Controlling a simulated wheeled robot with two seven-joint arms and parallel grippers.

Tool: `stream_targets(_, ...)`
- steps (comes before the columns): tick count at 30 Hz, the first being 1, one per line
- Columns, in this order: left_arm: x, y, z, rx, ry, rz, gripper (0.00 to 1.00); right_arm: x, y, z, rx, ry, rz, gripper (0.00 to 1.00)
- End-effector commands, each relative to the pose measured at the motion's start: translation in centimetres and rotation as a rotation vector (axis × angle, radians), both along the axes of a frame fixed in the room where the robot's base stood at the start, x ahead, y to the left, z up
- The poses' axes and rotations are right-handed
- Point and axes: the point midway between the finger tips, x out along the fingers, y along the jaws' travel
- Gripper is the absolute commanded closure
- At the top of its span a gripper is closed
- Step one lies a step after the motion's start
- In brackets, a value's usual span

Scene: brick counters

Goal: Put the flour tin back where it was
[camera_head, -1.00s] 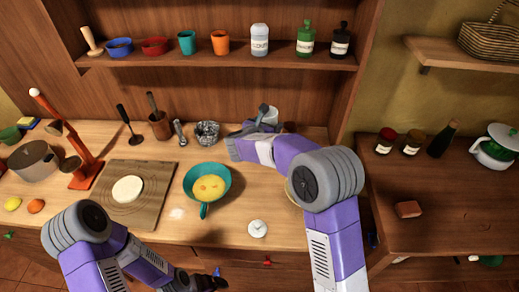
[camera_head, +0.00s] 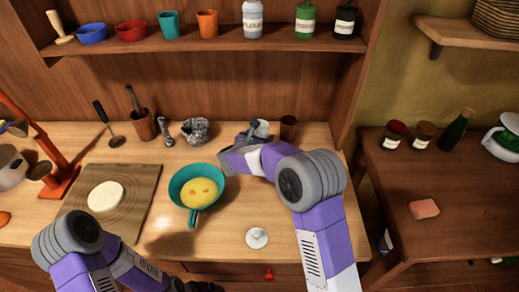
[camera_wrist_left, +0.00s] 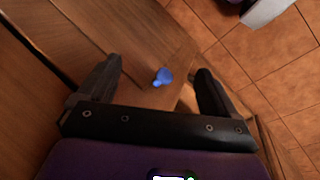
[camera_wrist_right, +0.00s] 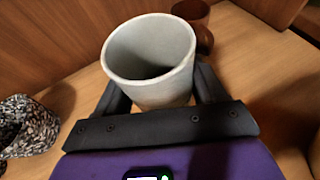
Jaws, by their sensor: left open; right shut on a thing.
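A white tin labelled FLOUR (camera_head: 252,18) stands on the upper shelf, between an orange cup and a green bottle. My right gripper (camera_head: 258,133) is low at the back of the counter. It is shut on a pale grey open cup, whose mouth and wall fill the middle of the right wrist view (camera_wrist_right: 150,55). I cannot tell whether the cup's base touches the counter. My left gripper (camera_wrist_left: 155,88) is open and empty near the counter's front, with a blue knob (camera_wrist_left: 162,77) beyond its fingers.
A brown cup (camera_head: 288,127) stands just right of the held cup. A teal pan (camera_head: 197,187) with yellow food, a white round timer-like thing (camera_head: 257,238) and a board with dough (camera_head: 107,196) occupy the counter.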

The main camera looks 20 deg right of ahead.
Motion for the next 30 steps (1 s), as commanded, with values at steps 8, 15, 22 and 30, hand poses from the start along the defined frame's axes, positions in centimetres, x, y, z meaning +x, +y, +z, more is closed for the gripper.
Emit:
stream_targets(8,0.0,0.0,-1.2,0.000,0.000,0.000,0.08,0.0,0.0,-4.3,-0.002,0.003,0.001,0.74)
stream_targets(15,0.0,0.0,-1.2,0.000,0.000,0.000,0.08,0.0,0.0,-4.6,0.000,-0.002,0.001,0.74)
stream_targets(22,0.0,0.0,-1.6,0.000,0.000,0.000,0.08,0.0,0.0,-5.1,0.001,0.001,0.001,0.27)
stream_targets(30,0.0,0.0,-1.5,0.000,0.000,0.000,0.08,0.0,0.0,-5.1,0.001,0.001,0.000,0.05)
